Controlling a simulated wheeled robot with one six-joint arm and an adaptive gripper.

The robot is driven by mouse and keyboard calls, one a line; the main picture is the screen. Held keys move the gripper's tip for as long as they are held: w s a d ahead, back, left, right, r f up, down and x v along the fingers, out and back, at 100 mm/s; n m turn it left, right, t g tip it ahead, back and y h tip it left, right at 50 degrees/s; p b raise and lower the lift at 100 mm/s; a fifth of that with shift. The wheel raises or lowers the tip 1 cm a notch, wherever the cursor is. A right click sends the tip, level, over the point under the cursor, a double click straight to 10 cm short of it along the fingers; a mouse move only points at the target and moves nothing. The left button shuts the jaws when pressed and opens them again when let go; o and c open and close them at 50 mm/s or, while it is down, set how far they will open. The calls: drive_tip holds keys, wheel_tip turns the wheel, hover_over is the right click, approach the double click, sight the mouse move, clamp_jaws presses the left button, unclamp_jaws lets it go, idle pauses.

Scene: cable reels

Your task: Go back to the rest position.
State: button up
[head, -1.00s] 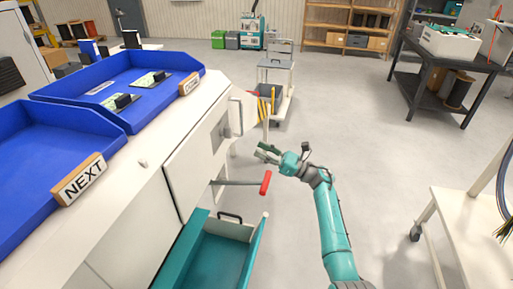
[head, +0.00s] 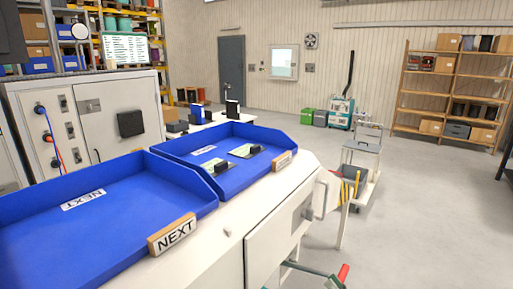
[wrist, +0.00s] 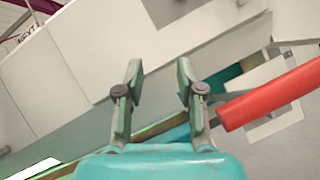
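My gripper (wrist: 155,95) is open in the wrist view, its two green fingers apart with nothing between them. Behind it is the pale front of the workbench (wrist: 100,60). A red handle (wrist: 272,92) lies just right of the fingers; I cannot tell the exact gap. The handle also shows at the bottom edge of the head view (head: 343,272). There, only a small teal piece of my arm shows beside it. A teal surface shows behind the right finger in the wrist view.
Two blue trays (head: 80,238) stand on the white bench, one with a NEXT sign (head: 172,236). A small cart (head: 361,165) stands beyond the bench end. The floor (head: 430,220) at right is clear. Wooden shelves (head: 450,95) stand at the back.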

drive_tip(key=s+a+f+m+t+h, duration=0.1)
drive_tip(key=s+a+f+m+h, duration=0.2)
drive_tip(key=s+m, duration=0.5)
drive_tip(key=s+f+m+t+h, duration=0.2)
drive_tip(key=s+m+h, duration=0.3)
drive_tip(key=s+m, duration=0.3)
drive_tip(key=s+a+f+m+t+h, duration=0.1)
drive_tip(key=s+a+f+m+h, duration=0.2)
drive_tip(key=s+m, duration=0.5)
drive_tip(key=s+d+r+m+g+h, duration=0.1)
drive_tip(key=s+r+m+g+h, duration=0.1)
drive_tip(key=s+m, duration=0.5)
drive_tip(key=s+r+m+g+h, duration=0.2)
drive_tip(key=s+r+m+g, duration=0.2)
drive_tip(key=s, duration=1.6)
drive_tip(key=m+g, duration=0.1)
drive_tip(key=m, duration=0.2)
drive_tip(key=shift+s+d+r+h, duration=0.25)
drive_tip(key=shift+d+h, duration=0.1)
drive_tip(key=shift+h, duration=0.05)
